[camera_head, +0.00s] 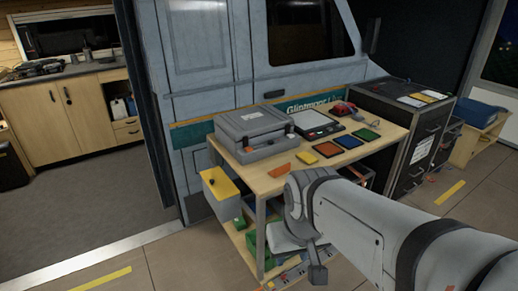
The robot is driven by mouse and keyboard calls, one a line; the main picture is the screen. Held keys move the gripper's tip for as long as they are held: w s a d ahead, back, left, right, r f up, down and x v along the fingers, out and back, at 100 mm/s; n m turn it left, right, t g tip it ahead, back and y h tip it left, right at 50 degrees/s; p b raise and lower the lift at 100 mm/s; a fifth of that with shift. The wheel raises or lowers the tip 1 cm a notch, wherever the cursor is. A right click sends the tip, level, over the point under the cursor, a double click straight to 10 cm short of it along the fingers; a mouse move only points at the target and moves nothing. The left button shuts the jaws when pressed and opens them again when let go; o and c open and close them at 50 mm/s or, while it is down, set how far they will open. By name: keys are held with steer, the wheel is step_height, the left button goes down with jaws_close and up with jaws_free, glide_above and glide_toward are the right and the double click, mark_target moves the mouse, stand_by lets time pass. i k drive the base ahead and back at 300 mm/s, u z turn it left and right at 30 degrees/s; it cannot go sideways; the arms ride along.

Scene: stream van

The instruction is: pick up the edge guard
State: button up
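No part is plainly marked as the edge guard. A small orange angled piece (279,171) lies near the front left edge of the wooden table and may be it; its exact shape is too small to tell. My white arm reaches in from the lower right, in front of the table. A dark grey block (318,274) hangs low at the arm's end and may be part of my gripper. It is apart from the orange piece, lower and to the right in the picture. I cannot make out the fingers or anything held.
The wooden table (262,183) also bears a grey case (252,131), a scale-like device (314,124), a red object (343,108) and several coloured squares. A yellow-topped box (220,183) hangs at its left side. Bins stand below. A dark cabinet (400,120) adjoins the right. Floor at left is clear.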

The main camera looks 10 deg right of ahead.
mark_target(283, 170)
steer(key=u, duration=0.05)
steer(key=i, duration=1)
steer(key=z, duration=0.05)
